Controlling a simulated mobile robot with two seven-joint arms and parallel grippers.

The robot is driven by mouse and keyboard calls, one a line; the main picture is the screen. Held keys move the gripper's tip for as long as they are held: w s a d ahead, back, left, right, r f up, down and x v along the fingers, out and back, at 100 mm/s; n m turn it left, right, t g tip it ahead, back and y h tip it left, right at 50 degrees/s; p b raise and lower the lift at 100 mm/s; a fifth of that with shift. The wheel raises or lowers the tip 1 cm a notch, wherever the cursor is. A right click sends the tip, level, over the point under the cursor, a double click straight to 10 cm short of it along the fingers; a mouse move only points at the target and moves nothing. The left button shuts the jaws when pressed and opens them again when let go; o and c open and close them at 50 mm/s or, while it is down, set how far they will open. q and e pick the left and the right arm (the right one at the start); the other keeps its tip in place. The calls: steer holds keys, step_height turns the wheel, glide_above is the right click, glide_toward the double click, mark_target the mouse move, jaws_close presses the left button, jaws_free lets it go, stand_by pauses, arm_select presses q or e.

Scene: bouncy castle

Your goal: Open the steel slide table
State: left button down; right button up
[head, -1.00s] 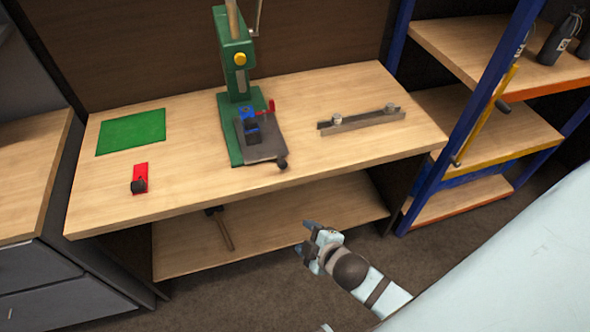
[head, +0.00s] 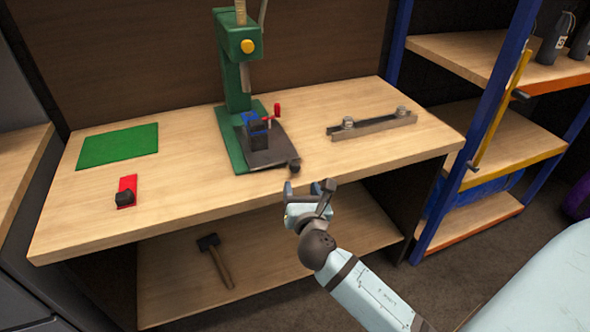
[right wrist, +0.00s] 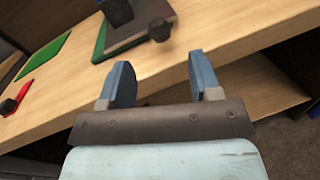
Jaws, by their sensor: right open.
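The steel slide table (head: 268,158) is a dark grey plate on the base of a green press (head: 238,90). A dark round knob (head: 294,165) is at its front right corner. In the right wrist view the slide table (right wrist: 140,30) and its knob (right wrist: 159,31) show at the top, beyond the fingers. My right gripper (head: 307,188) is open and empty. It is at the bench's front edge, just short of the knob and not touching it. My left gripper is not in view.
A blue and black fixture with a red handle (head: 257,128) sits on the slide table. The wooden bench (head: 190,185) also bears a green mat (head: 118,146), a red piece (head: 127,187) and a steel bar (head: 372,126). A hammer (head: 216,260) lies on the lower shelf.

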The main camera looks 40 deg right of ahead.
mark_target(297, 171)
steer(key=x, duration=0.8)
steer(key=shift+w+d+f+b, duration=0.1)
steer(key=shift+w+b, duration=0.25)
steer(key=shift+b, duration=0.05)
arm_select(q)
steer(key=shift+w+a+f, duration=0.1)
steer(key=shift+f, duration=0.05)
arm_select(e)
jaws_close()
steer(key=shift+s+p, duration=0.3)
steer(key=shift+s, duration=0.25)
arm_select(q)
steer(key=p, duration=0.3)
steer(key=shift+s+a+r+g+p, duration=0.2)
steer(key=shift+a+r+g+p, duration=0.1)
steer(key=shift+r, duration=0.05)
arm_select(e)
steer(key=s+d+v, duration=0.1)
steer(key=d+v, duration=0.1)
steer(key=v, duration=1.3)
steer(key=shift+s+d, duration=0.15)
steer(key=shift+d, duration=0.05)
jaws_free()
